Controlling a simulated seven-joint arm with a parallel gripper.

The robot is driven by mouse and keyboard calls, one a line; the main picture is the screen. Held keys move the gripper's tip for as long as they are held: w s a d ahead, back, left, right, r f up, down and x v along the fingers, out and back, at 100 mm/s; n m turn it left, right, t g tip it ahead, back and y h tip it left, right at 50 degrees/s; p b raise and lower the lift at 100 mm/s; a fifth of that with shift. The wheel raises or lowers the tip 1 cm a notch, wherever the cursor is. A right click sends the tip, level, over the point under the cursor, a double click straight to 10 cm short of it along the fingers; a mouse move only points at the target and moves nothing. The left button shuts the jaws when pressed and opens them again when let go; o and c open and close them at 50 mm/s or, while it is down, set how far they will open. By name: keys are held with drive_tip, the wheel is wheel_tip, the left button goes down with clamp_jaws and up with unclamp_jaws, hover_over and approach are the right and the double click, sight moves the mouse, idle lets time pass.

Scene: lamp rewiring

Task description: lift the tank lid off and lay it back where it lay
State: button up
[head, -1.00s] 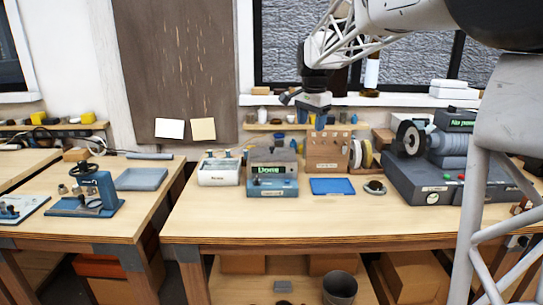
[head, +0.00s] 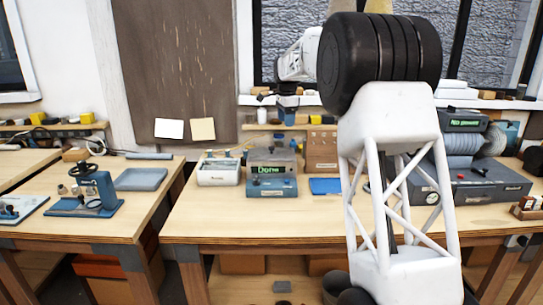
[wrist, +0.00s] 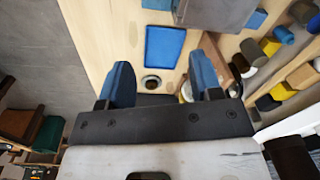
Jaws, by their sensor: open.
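The tank (head: 272,190) is a blue-based unit with a green "Done" display, at the back of the main bench. A grey boxy part on top (head: 272,156) looks like its lid, seated on it; I cannot be sure where the lid ends. A grey top surface, probably the same lid, is cut off at the upper edge of the wrist view (wrist: 215,12). My gripper (head: 287,117) is in the air, above and apart from the tank in the head view. In the wrist view, its two blue fingers (wrist: 161,76) are spread, with nothing between them.
A white bin (head: 218,172) stands left of the tank. A blue tray (head: 324,186) lies to its right; it also shows in the wrist view (wrist: 165,47). A brown holder (head: 321,150) stands behind the tray. The front of the bench is clear.

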sight(271, 148)
drive_tip(key=w+a+f+m, duration=0.1)
drive_tip(key=w+f, duration=0.2)
drive_tip(key=w, duration=0.1)
drive_tip(key=w+a+f+m, duration=0.1)
drive_tip(key=w+a+f, duration=0.1)
drive_tip(key=w, duration=0.3)
drive_tip(key=w+a+f+m, duration=0.1)
drive_tip(key=w+a+f, duration=0.1)
drive_tip(key=w+f, duration=0.2)
drive_tip(key=shift+w+a+f+m+g, duration=0.3)
drive_tip(key=shift+w+f+m, duration=0.1)
drive_tip(key=shift+f, duration=0.2)
drive_tip(key=shift+f, duration=1.3)
drive_tip(key=shift+f, duration=2.65)
clamp_jaws()
